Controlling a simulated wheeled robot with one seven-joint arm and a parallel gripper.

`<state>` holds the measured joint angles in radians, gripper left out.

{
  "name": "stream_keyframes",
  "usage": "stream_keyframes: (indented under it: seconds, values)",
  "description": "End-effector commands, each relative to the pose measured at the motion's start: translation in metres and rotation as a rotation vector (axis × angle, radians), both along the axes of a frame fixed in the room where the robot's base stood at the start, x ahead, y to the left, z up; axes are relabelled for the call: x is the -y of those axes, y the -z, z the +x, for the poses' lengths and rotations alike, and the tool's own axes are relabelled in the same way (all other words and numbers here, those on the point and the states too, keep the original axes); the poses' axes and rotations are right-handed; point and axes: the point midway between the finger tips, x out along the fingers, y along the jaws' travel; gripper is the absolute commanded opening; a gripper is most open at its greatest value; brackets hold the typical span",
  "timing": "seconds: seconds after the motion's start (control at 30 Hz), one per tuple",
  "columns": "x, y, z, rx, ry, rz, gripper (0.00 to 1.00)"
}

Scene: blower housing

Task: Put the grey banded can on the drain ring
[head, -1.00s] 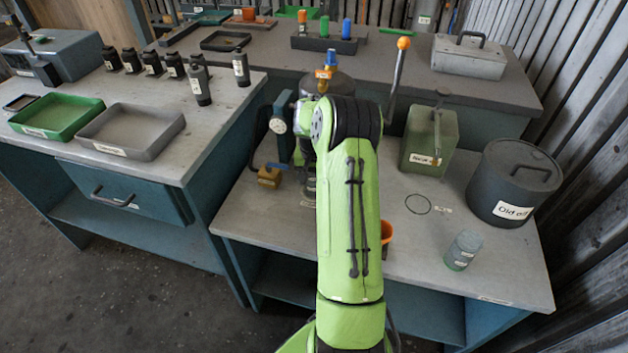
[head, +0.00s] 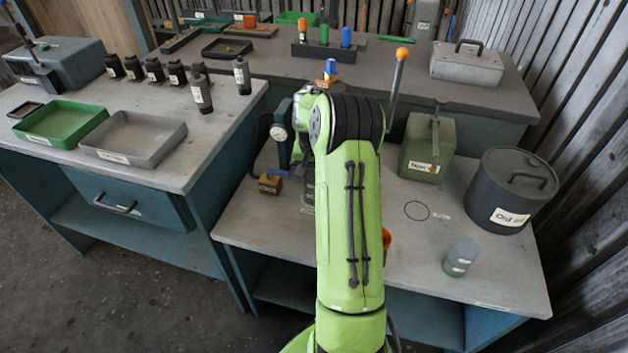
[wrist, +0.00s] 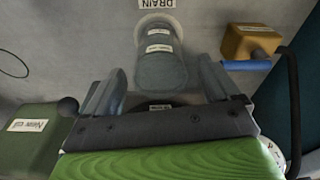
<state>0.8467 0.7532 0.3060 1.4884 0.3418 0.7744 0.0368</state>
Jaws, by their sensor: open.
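A grey can (wrist: 160,65) with two pale label bands stands between my fingers in the wrist view. Its far end meets a pale ring (wrist: 155,19) beside the DRAIN label (wrist: 157,3); I cannot tell how exactly it sits within the ring. My gripper (wrist: 158,82) is open, with one finger on each side of the can. In the head view my arm hides most of this spot, and only a grey labelled sliver of the can (head: 308,196) shows. A second grey-green can (head: 460,257) with labels stands at the front right of the bench.
A green New oil canister (head: 427,150) and a dark Old oil drum (head: 511,190) stand at the right. A drawn circle (head: 417,210) on the bench is empty. A brass block (head: 270,184) with a blue handle lies left of my arm. An orange cup (head: 387,240) is partly hidden behind my arm.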

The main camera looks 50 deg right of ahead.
Motion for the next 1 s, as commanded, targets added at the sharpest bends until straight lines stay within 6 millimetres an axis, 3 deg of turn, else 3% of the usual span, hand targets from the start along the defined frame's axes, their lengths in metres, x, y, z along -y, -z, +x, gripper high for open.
stream_keyframes:
  seconds: [0.03, 0.13, 0.37, 0.43, 0.57, 0.73, 0.87, 1.0]
  values:
    - [-0.001, -0.020, -0.001, 0.003, 0.000, -0.004, 0.89]
    - [-0.003, -0.044, -0.003, 0.002, 0.000, -0.004, 0.89]
    - [-0.008, -0.072, -0.005, 0.000, -0.005, -0.003, 0.89]
    - [-0.021, -0.086, -0.002, 0.006, -0.040, -0.017, 0.89]
    - [-0.084, -0.140, -0.004, 0.033, -0.197, -0.083, 0.89]
    - [-0.184, -0.202, -0.044, 0.099, -0.435, -0.160, 0.89]
    - [-0.246, -0.224, -0.095, 0.170, -0.602, -0.191, 0.89]
    - [-0.294, -0.224, -0.155, 0.260, -0.771, -0.195, 0.89]
